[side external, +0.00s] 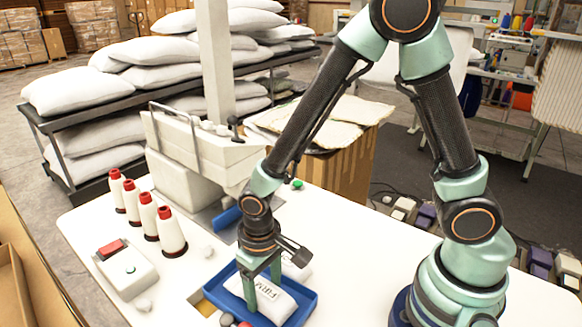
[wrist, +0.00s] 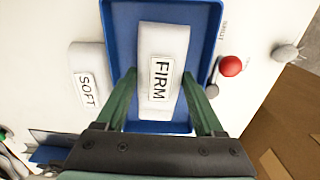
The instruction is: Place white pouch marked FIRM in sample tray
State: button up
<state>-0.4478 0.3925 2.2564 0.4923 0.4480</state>
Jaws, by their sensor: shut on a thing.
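The white pouch marked FIRM (side external: 268,299) is between the two green fingers of my gripper (side external: 263,287), within the outline of the blue sample tray (side external: 304,305). In the wrist view the FIRM pouch (wrist: 164,45) lies lengthwise over the tray (wrist: 120,30), its label facing up. My gripper (wrist: 160,76) is shut on it, one finger at each side. I cannot tell whether the pouch touches the tray floor. A second white pouch, marked SOFT (wrist: 88,82), lies on the table outside the tray, left of it in the wrist view.
A red knob (wrist: 230,66) stands just outside the tray's right wall in the wrist view. Thread cones (side external: 171,234), a white control box (side external: 127,268) and a sewing machine (side external: 190,150) stand on the white table.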

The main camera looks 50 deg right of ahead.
aim_at(263, 288)
jog(key=shift+f, duration=0.4)
jog(key=shift+f, duration=0.2)
jog(key=o, duration=1.5)
jog(key=shift+c, duration=0.2)
notch_tip(263, 288, up, 12)
jog(key=d+r+t, duration=0.5)
jog(key=d+r, duration=0.6)
jog(key=d, duration=0.3)
jog(key=shift+s+r+t, duration=0.3)
jog(key=shift+s+r, duration=0.1)
